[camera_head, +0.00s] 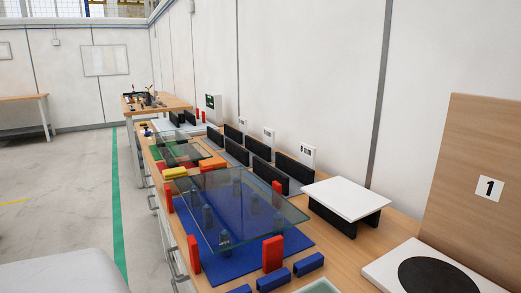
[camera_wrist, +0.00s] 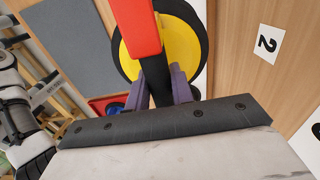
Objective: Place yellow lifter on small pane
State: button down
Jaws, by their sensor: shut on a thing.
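The yellow lifter (camera_wrist: 126,58) shows in the wrist view as a yellow disc with a red and black handle across it. My gripper (camera_wrist: 160,85) is shut on its black handle part, between two purple-grey fingers. The head view shows neither my gripper nor the lifter. There, a smaller glass pane (camera_head: 184,154) lies on the bench beyond a larger glass pane (camera_head: 240,208).
The large pane is above a blue mat (camera_head: 295,242), with red blocks (camera_head: 273,254) around it. Black racks (camera_head: 265,172) line the wall side.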

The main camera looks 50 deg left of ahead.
aim_at(183, 151)
jog(key=k+j, duration=0.2)
jog(key=j, duration=0.15)
jog(key=k+j+u, duration=0.1)
jog(key=j, duration=0.2)
jog(key=k+j, duration=0.25)
jog(key=j+u, duration=0.15)
jog(key=j, duration=0.55)
jog(key=i+j+u, duration=0.1)
jog(key=j, duration=0.6)
jog(key=i+j, duration=0.1)
jog(key=j, duration=0.2)
jog(key=i+j+u, duration=0.1)
jog(key=j, duration=0.2)
jog(key=i+j+u, duration=0.15)
jog(key=i+j, duration=0.35)
jog(key=i+u, duration=0.15)
jog(key=i, duration=0.65)
